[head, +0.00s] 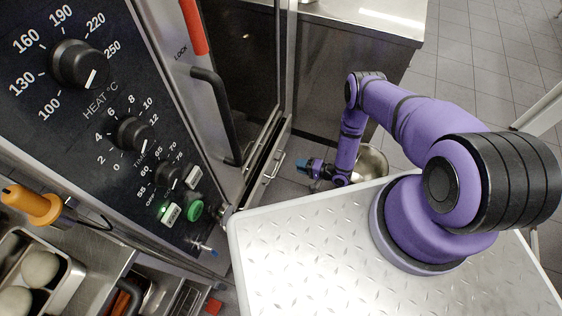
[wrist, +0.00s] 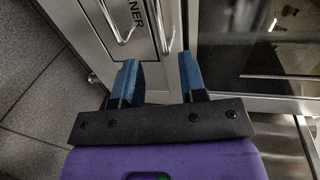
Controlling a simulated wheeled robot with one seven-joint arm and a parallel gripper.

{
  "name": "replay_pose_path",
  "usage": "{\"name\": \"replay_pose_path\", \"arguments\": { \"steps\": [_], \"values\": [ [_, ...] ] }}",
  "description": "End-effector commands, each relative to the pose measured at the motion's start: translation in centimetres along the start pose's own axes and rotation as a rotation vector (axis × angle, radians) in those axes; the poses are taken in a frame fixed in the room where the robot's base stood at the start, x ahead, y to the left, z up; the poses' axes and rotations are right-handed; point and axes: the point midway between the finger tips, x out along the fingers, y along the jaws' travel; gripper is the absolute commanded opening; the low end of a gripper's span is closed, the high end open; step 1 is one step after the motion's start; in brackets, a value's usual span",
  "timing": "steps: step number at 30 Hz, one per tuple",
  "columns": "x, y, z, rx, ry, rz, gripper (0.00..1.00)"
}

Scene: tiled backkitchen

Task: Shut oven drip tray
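A silver oven front with a thin wire handle (head: 275,164) shows low beside the oven door in the head view; it seems to be the drip tray, though I cannot tell how far out it stands. In the wrist view, narrow steel fronts carry wire handles, one handle (wrist: 169,32) just beyond my fingers and another at the upper left, with lettering ending in "NER" between them. My gripper (head: 303,166) is low in front of the oven. In the wrist view its blue fingers (wrist: 162,82) are apart with nothing between them.
The oven door (head: 244,60) has a black handle (head: 217,115), and the control panel (head: 110,110) is at left. A metal bowl (head: 371,163) stands on the floor behind my arm. A steel counter (head: 345,75) is beyond. Open tiled floor (head: 480,80) lies at the right.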

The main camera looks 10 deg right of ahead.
Motion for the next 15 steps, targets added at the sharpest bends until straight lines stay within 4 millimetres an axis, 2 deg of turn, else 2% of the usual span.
{"name": "replay_pose_path", "arguments": {
  "steps": [9, 15],
  "values": [
    [5.5, 0.0, 0.1, 0.0, -0.003, 0.001, 0.39],
    [8.3, 0.0, 0.1, 0.0, -0.002, 0.001, 0.39]
  ]
}}
